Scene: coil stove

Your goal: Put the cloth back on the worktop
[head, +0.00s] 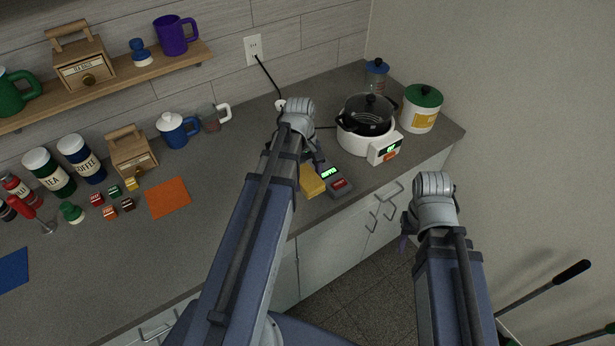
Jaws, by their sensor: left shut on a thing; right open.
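My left gripper (313,162) is over the worktop (230,235), in front of the coil stove. It is shut on a small yellow thing, which looks like a folded cloth (312,182). My arm hides part of the cloth, and I cannot tell whether it touches the worktop. My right gripper (405,240) is open and empty, out past the worktop's front edge. An orange flat square (167,197) and a blue one (12,270) lie on the worktop to the left.
A white stove (356,141) carries a black lidded pot (367,115). A grey device with a green display (333,178) stands beside the cloth. A green-lidded canister (421,108) is at the right. Canisters, small blocks and mugs crowd the left. The front middle worktop is clear.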

